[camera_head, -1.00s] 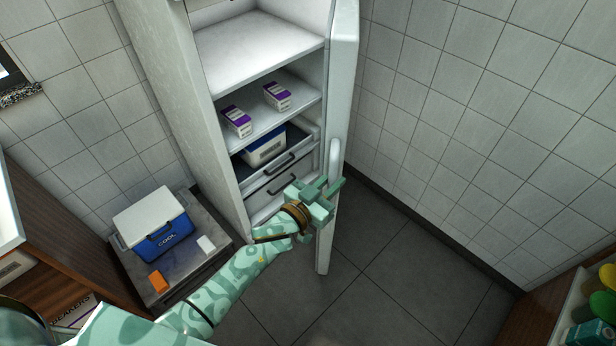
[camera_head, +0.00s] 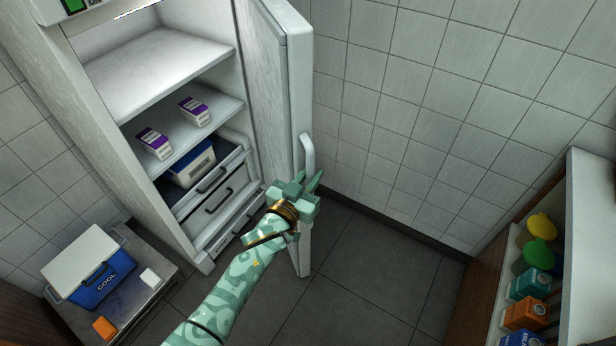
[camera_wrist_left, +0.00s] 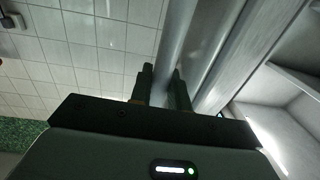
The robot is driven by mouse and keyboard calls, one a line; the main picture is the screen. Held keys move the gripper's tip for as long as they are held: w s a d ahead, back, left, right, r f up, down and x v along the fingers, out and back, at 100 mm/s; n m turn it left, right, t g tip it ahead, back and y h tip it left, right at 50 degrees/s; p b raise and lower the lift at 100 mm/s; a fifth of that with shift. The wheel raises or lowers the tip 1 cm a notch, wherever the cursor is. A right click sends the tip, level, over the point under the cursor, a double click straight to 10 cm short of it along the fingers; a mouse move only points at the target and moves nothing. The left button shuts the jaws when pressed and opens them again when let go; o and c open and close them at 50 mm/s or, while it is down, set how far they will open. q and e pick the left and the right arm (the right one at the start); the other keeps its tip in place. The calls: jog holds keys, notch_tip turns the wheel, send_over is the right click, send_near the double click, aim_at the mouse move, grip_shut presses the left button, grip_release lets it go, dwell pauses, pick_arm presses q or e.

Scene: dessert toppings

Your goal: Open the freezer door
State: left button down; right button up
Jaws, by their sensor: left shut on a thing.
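The freezer door (camera_head: 262,85) stands swung open on the right side of the white freezer cabinet. Its vertical handle (camera_head: 308,152) is on the door's outer edge. My left gripper (camera_head: 309,184) is shut on the lower part of the handle. In the left wrist view the handle bar (camera_wrist_left: 172,50) runs between the two fingers (camera_wrist_left: 160,85). The lower end of the handle is hidden by the gripper. The freezer's inside shows shelves with two purple-and-white boxes, a blue-and-white tub and drawers. My right gripper is not in view.
A blue cooler with a white lid (camera_head: 97,285) stands on a low stand at the lower left, with an orange block (camera_head: 104,327) and a white block (camera_head: 149,278) beside it. A shelf with cartons (camera_head: 528,283) is at the right. The grey floor between is clear.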

pick_arm(q)
jog(key=c, duration=1.4)
grip_release()
jog(key=shift+s+a, duration=0.2)
jog(key=shift+s, duration=0.1)
jog(key=shift+p+v, duration=2.1)
jog(key=shift+v, duration=5.7)
